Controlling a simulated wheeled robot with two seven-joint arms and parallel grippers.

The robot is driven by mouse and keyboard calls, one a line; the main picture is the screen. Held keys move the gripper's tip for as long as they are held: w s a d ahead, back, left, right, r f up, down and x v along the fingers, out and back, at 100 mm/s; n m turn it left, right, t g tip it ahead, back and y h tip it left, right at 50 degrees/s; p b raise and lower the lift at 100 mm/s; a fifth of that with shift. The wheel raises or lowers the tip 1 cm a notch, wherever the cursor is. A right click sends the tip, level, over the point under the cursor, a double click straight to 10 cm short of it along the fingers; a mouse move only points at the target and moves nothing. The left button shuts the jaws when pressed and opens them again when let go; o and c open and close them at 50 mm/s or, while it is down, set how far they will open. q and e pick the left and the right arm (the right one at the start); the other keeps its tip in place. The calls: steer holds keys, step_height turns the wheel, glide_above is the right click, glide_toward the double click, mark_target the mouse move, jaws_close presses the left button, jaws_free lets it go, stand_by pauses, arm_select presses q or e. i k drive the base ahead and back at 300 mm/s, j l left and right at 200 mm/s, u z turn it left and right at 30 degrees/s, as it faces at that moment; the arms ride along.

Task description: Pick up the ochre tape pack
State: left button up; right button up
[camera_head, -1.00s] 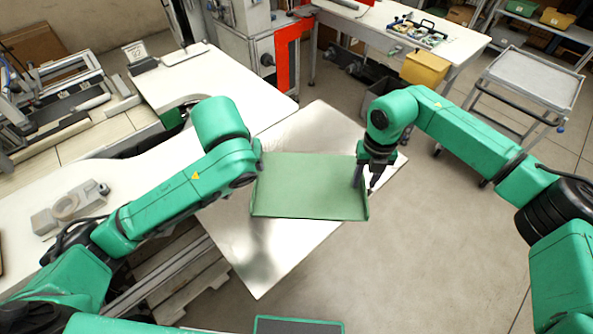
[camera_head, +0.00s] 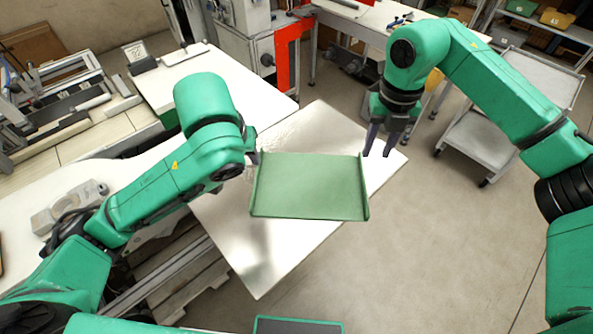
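I see no ochre tape pack in the head view. My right gripper (camera_head: 378,141) points down beyond the tray's upper right corner. Its two dark fingers are apart, with nothing between them.
A white table (camera_head: 225,85) stands behind on the left. A grey trolley (camera_head: 475,145) stands at the right, partly behind my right arm. A yellow bin (camera_head: 435,79) is mostly hidden by that arm. A green-edged dark panel (camera_head: 298,326) shows at the bottom edge.

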mark_target(90, 193)
steer(key=k, duration=1.5)
